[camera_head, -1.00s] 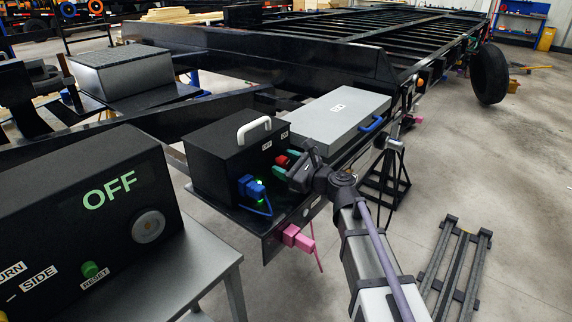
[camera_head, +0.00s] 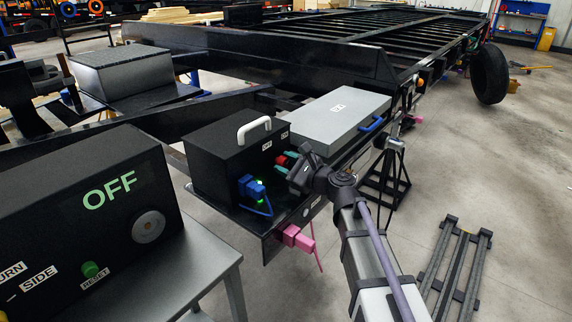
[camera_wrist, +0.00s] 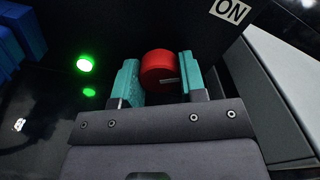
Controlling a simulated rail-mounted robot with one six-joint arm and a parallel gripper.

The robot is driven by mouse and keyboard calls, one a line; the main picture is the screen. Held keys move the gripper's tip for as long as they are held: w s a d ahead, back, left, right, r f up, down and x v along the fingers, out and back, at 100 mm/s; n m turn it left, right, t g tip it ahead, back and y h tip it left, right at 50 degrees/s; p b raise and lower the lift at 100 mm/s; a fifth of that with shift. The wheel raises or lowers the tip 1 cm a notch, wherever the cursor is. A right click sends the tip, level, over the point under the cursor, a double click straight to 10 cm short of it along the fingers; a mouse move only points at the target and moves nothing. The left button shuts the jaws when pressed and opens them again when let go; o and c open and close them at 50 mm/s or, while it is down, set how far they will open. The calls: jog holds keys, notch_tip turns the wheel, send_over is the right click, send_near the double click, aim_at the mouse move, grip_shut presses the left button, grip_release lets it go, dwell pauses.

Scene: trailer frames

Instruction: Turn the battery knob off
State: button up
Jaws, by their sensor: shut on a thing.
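The red battery knob (camera_wrist: 158,69) is on the face of the black battery box, between the two teal fingers of my gripper (camera_wrist: 157,78) in the wrist view. The fingers are shut on it, one on each side. In the head view the knob (camera_head: 282,160) shows as a small red spot beside my gripper (camera_head: 291,166), partly hidden by the fingers. The black battery box (camera_head: 215,160) has a white handle on top. An "ON" label (camera_wrist: 231,11) is at the upper right of the knob in the wrist view. An "OFF" label (camera_head: 267,146) is on the box in the head view.
A blue plug (camera_head: 251,187) with a green light sits left of the knob. A pink connector (camera_head: 297,238) is below. A grey box (camera_head: 340,120) with a blue handle stands right behind. A black control box (camera_head: 90,210) showing "OFF" is at left.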

jog(key=n, duration=1.2)
dwell(0.6)
jog(key=o, duration=0.9)
jog(key=shift+s+d, duration=0.1)
jog(key=v, duration=1)
jog(key=shift+s+d, duration=0.15)
jog(key=shift+d, duration=0.1)
